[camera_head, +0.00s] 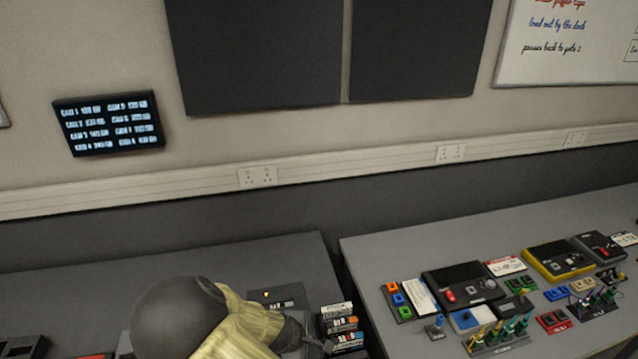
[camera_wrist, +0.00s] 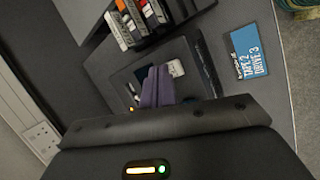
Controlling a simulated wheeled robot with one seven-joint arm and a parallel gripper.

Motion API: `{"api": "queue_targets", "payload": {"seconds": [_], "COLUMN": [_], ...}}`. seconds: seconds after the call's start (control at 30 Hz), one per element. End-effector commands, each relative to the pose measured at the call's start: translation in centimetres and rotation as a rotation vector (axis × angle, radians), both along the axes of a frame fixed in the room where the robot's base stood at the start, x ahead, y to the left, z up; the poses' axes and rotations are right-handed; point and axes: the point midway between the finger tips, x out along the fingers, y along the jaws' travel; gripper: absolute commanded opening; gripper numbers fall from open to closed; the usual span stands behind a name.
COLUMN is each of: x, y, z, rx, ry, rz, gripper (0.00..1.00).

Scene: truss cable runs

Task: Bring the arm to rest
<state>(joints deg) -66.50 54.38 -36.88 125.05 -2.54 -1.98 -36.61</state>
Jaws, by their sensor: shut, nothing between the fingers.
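My gripper (camera_wrist: 157,72) shows in the wrist view as two purple-grey fingers pressed together, with nothing between them. They overlap a dark flat device (camera_wrist: 196,60) on the desk, which carries a white label and a small orange light. I cannot tell the height of the fingertips above it. In the head view my arm, with a dark round joint and a cream sleeve, reaches over the left desk from the bottom edge. The fingertips are hidden there. The same device (camera_head: 268,296) shows just behind the arm.
A rack of tape cartridges (camera_head: 341,328) stands right of my arm; it also shows in the wrist view (camera_wrist: 138,22). A blue card (camera_wrist: 255,55) reads "TAPE 2 DRIVE 3". A gap separates the left desk (camera_head: 200,262) from the right desk (camera_head: 385,250), which holds several panels and connectors.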

Motion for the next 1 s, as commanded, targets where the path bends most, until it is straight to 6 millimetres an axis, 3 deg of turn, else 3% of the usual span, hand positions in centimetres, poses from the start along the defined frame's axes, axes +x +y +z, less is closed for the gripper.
{"api": "queue_targets", "payload": {"seconds": [0.2,0.57,1.0], "x": [-1.2,-4.3,-10.0], "y": [-4.9,-11.2,-17.9], "z": [1.9,7.0,13.2], "rx": [0.188,0.457,0.686], "ry": [0.066,0.101,0.02], "rz": [-0.346,-0.829,-1.292], "gripper": [0.0,0.0,0.0]}}
